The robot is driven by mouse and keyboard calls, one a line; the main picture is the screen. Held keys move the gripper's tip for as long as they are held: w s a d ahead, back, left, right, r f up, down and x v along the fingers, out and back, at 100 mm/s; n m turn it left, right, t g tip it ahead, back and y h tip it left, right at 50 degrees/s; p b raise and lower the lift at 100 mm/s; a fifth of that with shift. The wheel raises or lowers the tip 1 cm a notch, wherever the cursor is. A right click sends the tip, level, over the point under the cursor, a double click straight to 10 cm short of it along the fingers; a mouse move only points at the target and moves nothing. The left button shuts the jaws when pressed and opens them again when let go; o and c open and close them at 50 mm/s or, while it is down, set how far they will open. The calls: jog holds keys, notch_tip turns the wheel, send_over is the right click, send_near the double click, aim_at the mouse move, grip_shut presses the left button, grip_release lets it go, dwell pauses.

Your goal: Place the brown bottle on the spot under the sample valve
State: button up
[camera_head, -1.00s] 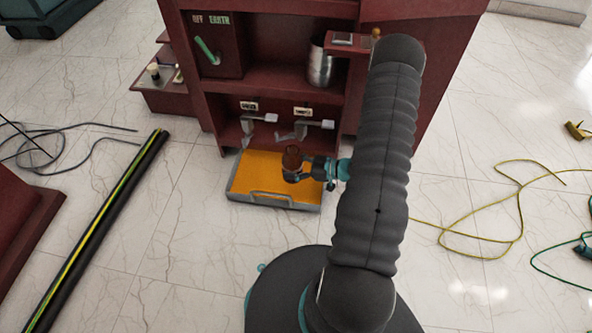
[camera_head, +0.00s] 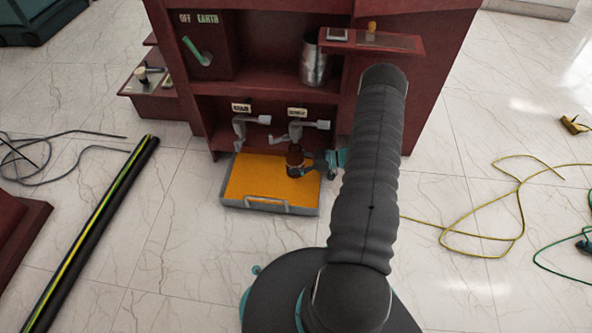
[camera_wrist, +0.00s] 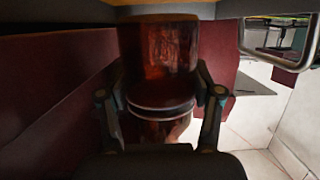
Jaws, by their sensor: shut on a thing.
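The brown bottle (camera_head: 294,158) is held upright above the orange tray (camera_head: 250,184), in front of and a little below the right-hand valve (camera_head: 296,131). A second valve (camera_head: 240,128) is to its left. Small labels sit above both valves, too small to read surely. My gripper (camera_head: 307,167) comes from the right and is shut on the bottle. In the wrist view the bottle (camera_wrist: 158,48) stands between the two fingers (camera_wrist: 160,103). Whether its base touches the tray is hidden.
The red cabinet (camera_head: 345,105) surrounds the valves, with a metal can (camera_head: 314,62) on the shelf above. The tray has a grey rim and front handle (camera_head: 268,204). A black pole (camera_head: 95,225) lies left; a yellow cable (camera_head: 478,205) lies right on open floor.

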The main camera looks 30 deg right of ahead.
jog(key=shift+w+d+f, duration=0.15)
jog(key=shift+w+f, duration=0.15)
jog(key=shift+w, duration=0.05)
jog(key=shift+f+b, duration=0.4)
jog(key=shift+f, duration=1.45)
jog(key=shift+f, duration=0.15)
jog(key=o, duration=1)
jog(key=shift+r, duration=0.3)
jog(key=v, duration=0.7)
jog(key=shift+s+d+p, duration=0.15)
jog(key=shift+s+p, duration=0.05)
jog(key=shift+p, duration=0.1)
